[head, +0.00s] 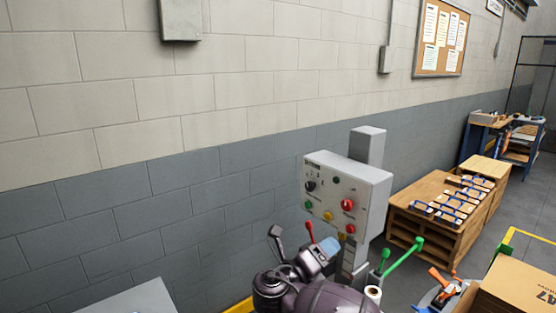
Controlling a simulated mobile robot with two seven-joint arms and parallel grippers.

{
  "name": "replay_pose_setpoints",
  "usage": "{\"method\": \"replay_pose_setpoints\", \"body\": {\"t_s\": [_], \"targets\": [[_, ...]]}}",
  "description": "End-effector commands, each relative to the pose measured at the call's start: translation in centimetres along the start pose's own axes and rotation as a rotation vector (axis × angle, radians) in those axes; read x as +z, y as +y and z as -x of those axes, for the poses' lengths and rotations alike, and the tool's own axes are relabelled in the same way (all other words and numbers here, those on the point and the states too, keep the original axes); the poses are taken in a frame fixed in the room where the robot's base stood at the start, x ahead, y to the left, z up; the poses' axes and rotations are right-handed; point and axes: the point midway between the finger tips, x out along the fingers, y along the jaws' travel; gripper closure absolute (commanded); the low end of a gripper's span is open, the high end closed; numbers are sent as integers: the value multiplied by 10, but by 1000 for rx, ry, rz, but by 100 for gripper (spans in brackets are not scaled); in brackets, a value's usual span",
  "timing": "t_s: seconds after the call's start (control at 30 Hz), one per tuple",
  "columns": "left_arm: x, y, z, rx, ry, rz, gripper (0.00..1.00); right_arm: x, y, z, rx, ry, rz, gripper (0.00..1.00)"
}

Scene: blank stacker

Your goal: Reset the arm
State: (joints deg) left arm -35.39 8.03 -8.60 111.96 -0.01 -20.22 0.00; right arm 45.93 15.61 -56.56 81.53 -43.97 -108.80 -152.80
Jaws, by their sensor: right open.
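My right arm, dark purple and grey, rises from the bottom middle of the head view. My right gripper (302,243) is at its upper end, in front of the grey wall and just below and left of the control box. It is open, and I see nothing held in it. A red-tipped lever shows close to it; I cannot tell whether they touch. My left gripper is not in view.
A grey control box (345,197) with coloured buttons stands on a post close by. Green-handled levers (405,257) stick out right of my arm. A wooden bench (437,226) with blue-edged pieces stands further right. A cardboard box (520,288) is at the bottom right.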

Motion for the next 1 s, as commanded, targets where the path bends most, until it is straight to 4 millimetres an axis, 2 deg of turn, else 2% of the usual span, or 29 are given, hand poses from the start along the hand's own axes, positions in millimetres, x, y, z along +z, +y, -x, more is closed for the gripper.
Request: {"method": "replay_pose_setpoints", "body": {"t_s": [0.13, 0.3, 0.57, 0.77, 1.0], "targets": [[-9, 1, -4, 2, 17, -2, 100, 15, 10, 4, 93, -74, -237, 33], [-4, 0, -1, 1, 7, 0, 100, 38, 19, 11, 259, -129, -567, 33], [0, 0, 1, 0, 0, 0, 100, 71, 28, 30, 585, -87, -1107, 33], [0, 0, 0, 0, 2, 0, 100, 75, 40, 46, 854, 96, -1526, 33], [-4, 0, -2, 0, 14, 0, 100, 55, 53, 64, 1128, 502, -2034, 33]]}}
